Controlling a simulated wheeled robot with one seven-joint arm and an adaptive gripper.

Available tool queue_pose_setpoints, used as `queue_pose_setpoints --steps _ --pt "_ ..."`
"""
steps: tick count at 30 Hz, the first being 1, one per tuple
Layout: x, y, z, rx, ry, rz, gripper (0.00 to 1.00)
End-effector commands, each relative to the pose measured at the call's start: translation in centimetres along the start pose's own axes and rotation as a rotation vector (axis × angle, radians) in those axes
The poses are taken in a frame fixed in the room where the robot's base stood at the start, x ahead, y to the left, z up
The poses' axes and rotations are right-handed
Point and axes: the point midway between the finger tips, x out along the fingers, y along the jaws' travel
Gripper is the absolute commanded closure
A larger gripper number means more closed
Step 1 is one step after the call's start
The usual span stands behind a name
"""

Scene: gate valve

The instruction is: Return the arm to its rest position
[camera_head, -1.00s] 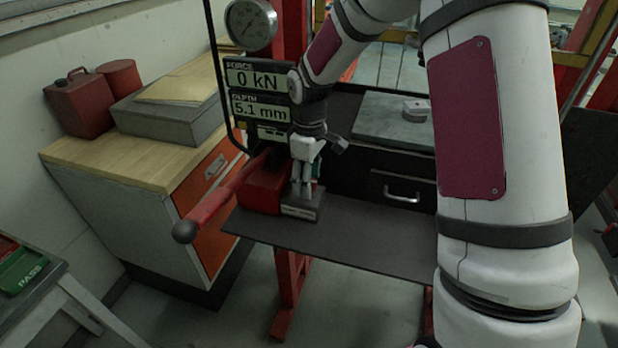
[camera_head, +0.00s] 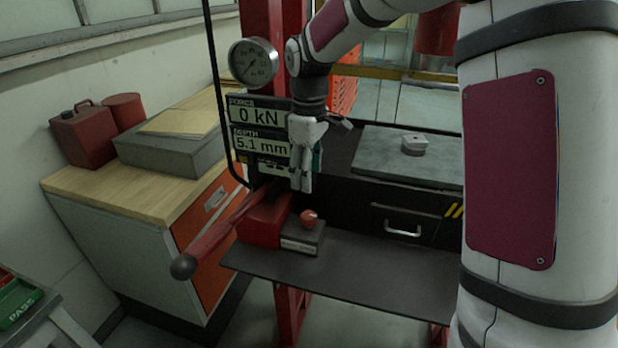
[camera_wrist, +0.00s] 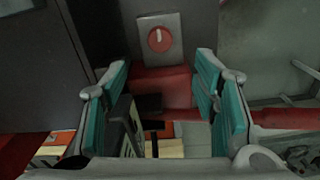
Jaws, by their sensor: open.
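My gripper (camera_head: 302,188) points down in front of the display panel, a little above a red knob (camera_head: 309,217) on a small grey block. It is open and holds nothing. In the wrist view its two teal-padded fingers (camera_wrist: 165,105) stand apart, and the red knob (camera_wrist: 160,39) shows beyond them, clear of both. My arm reaches in from the upper right. The red base (camera_head: 263,222) with a long red lever (camera_head: 215,240) sits left of the knob.
The display panel (camera_head: 258,135) reads 0 kN and 5.1 mm, with a round gauge (camera_head: 253,62) above. A wooden-topped cabinet (camera_head: 110,190) stands left. A grey slab (camera_head: 385,155) bears a small grey piece (camera_head: 414,145) at right. The dark shelf (camera_head: 350,275) is bare in front.

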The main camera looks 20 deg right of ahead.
Motion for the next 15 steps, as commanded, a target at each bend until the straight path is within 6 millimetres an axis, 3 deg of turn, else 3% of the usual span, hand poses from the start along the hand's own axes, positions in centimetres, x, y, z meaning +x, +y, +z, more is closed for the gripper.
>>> queue_pose_setpoints --steps 11,15 --pt "-0.1 0.0 0.0 0.002 0.001 0.002 0.45" --pt "-1.4 -0.8 0.7 0.031 0.006 0.027 0.45"
